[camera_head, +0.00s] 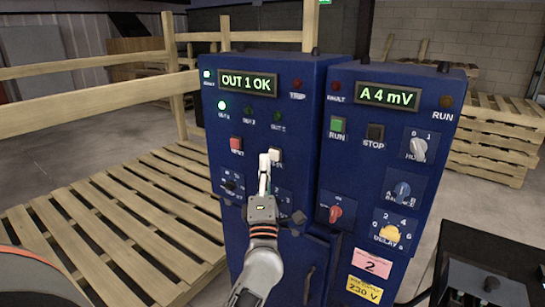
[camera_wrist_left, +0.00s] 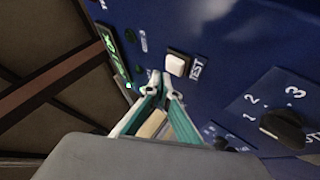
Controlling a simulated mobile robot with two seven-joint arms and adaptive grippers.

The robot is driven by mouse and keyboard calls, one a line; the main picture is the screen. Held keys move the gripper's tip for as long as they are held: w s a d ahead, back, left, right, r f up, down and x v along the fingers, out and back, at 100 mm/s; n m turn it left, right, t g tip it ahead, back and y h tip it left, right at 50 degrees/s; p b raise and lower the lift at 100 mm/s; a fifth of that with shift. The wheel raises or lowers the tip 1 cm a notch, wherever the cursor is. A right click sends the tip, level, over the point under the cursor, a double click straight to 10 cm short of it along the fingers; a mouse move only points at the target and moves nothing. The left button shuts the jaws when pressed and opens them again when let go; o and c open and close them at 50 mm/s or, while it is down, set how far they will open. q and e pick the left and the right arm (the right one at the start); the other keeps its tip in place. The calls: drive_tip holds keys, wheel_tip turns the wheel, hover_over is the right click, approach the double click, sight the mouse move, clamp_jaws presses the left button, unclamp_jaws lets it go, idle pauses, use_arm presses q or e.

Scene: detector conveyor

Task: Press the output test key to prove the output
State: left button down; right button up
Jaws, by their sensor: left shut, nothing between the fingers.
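The white test key (camera_head: 276,155) is on the left blue cabinet's front, right of a red key. It also shows in the left wrist view (camera_wrist_left: 176,64), with the word TEST beside it. My left gripper (camera_head: 264,161) is shut and empty, its tips pointing up at the panel just left of the key and covering part of its label. In the left wrist view the fingertips (camera_wrist_left: 162,80) are just below and left of the key, with a small gap in the picture. I cannot tell whether they touch the panel. The display (camera_head: 247,83) reads OUT 1 OK. My right gripper is not seen.
A lit green lamp (camera_head: 222,105) is on the left cabinet, with unlit lamps beside it. The red key (camera_head: 236,144) and a dark selector knob (camera_head: 230,185) are close to the gripper. The right cabinet (camera_head: 363,210) bears other switches. Wooden pallets (camera_head: 120,215) lie at left.

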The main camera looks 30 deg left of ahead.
use_arm(q)
drive_tip(key=shift+w, duration=0.15)
drive_tip(key=shift+w, duration=0.3)
drive_tip(key=shift+w, duration=0.5)
idle(0.8)
drive_tip(key=shift+s, duration=0.1)
drive_tip(key=shift+s+p, duration=0.55)
drive_tip(key=shift+s, duration=0.3)
drive_tip(key=s+p, duration=0.2)
drive_tip(key=s, duration=0.3)
drive_tip(key=shift+a, duration=0.2)
